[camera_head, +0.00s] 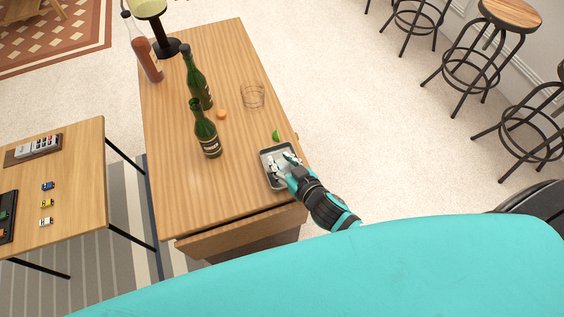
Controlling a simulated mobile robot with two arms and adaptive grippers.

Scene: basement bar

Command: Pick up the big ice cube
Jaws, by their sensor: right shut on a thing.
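A small grey tray (267,174) sits near the front right corner of the wooden cabinet. Several pale pieces that look like ice lie in it, too small to tell one from another. My right gripper (284,164) reaches down into the tray from the lower right. It is shut on a piece, apparently the big ice cube, which its fingers mostly hide. I cannot tell whether the cube is clear of the tray floor. My left gripper is not in view.
On the wooden cabinet (185,189) stand two green bottles (208,139) (197,82), a reddish bottle (149,62) and a clear glass (252,95). An orange piece (221,115) and a green wedge (276,135) lie there. Bar stools (470,50) stand at right.

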